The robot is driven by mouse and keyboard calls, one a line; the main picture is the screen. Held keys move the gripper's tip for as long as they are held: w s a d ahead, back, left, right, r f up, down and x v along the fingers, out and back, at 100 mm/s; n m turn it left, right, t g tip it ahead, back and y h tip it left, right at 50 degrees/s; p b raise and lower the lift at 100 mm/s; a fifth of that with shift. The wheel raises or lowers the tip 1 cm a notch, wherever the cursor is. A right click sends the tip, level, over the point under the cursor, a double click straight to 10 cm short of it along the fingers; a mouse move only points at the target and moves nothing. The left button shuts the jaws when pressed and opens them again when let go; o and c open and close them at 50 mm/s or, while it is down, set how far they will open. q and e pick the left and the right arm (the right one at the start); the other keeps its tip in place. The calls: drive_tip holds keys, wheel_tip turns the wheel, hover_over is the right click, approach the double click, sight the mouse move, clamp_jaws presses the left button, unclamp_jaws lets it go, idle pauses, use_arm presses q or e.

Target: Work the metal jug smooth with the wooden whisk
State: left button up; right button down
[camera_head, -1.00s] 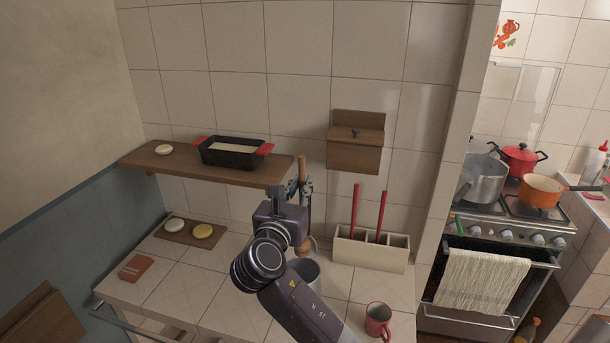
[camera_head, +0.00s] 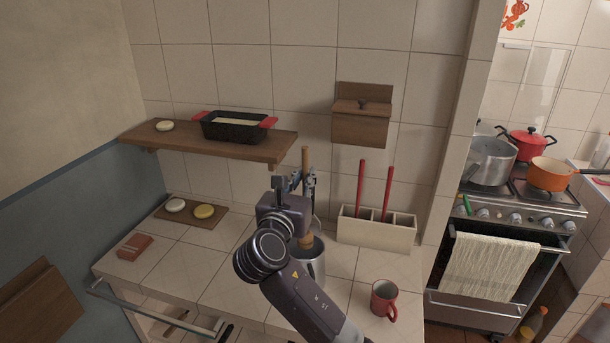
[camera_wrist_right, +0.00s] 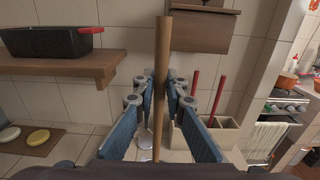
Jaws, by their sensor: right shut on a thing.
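The wooden whisk (camera_head: 305,160) is upright in my right gripper (camera_head: 300,185), which is shut on its shaft. The light shaft also runs up between the fingers in the right wrist view (camera_wrist_right: 163,60). The metal jug (camera_head: 317,268) stands on the tiled counter, partly behind my right arm. The whisk's thicker lower part (camera_head: 306,241) is at the jug's mouth, and its end is hidden, seemingly inside the jug. The jug's contents are not visible. My left gripper is not in view.
A red mug (camera_head: 383,298) stands right of the jug. A cream divided holder (camera_head: 362,229) with two red-handled tools is behind it. A wooden shelf (camera_head: 200,146) with a black loaf pan (camera_head: 232,130) overhangs the back left. An open drawer (camera_head: 150,308) juts out at lower left.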

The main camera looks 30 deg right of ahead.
drive_tip(key=shift+f+b, duration=0.9)
drive_tip(key=shift+f, duration=1.9)
drive_tip(key=shift+f+b, duration=1.35)
drive_tip(key=shift+f, duration=2.15)
